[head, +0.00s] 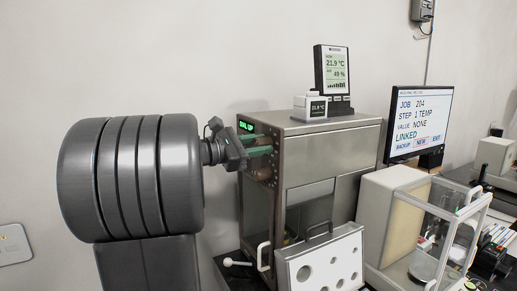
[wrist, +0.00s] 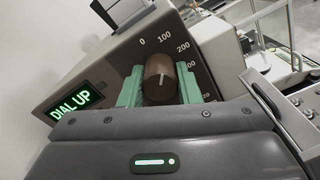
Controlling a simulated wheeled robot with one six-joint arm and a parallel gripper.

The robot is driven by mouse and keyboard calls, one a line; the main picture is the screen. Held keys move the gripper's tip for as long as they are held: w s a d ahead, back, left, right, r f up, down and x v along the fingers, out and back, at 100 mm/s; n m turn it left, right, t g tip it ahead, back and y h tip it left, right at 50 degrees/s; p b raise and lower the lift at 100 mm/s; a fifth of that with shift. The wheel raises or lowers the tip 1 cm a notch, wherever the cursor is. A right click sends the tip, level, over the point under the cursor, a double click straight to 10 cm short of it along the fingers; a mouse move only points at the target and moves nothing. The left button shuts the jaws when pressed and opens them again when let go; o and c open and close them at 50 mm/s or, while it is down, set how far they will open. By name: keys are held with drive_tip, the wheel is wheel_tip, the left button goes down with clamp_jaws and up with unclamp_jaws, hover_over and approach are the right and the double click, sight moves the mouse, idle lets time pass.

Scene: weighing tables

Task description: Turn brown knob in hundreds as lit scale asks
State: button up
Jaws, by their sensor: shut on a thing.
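The brown knob (wrist: 161,88) stands out from the steel scale cabinet's dark front panel in the wrist view. My gripper (wrist: 160,76) has its green fingers on either side of the knob and is shut on it. A short white line on the knob points up, roughly toward the printed 100. The marks 0, 100 and 200 read clearly around the knob; lower ones are partly hidden. A lit green display (wrist: 78,101) beside it reads DIAL UP. In the head view my gripper (head: 260,145) reaches the cabinet (head: 330,151), and its fingers largely hide the knob.
A monitor (head: 420,122) at right reads JOB 204, STEP 1 TEMP, VALUE NONE, LINKED. A climate display (head: 333,68) stands on the cabinet. A glass-sided balance (head: 393,212) and a white panel with holes (head: 321,262) stand close by at right and below.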

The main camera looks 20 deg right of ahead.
drive_tip(key=o, duration=1)
drive_tip(key=shift+a, duration=0.1)
drive_tip(key=a, duration=0.4)
drive_tip(key=s+a, duration=0.1)
drive_tip(key=a, duration=0.4)
drive_tip(key=s+a+b, duration=0.1)
drive_tip(key=a, duration=0.3)
drive_tip(key=shift+a, duration=0.3)
idle(0.6)
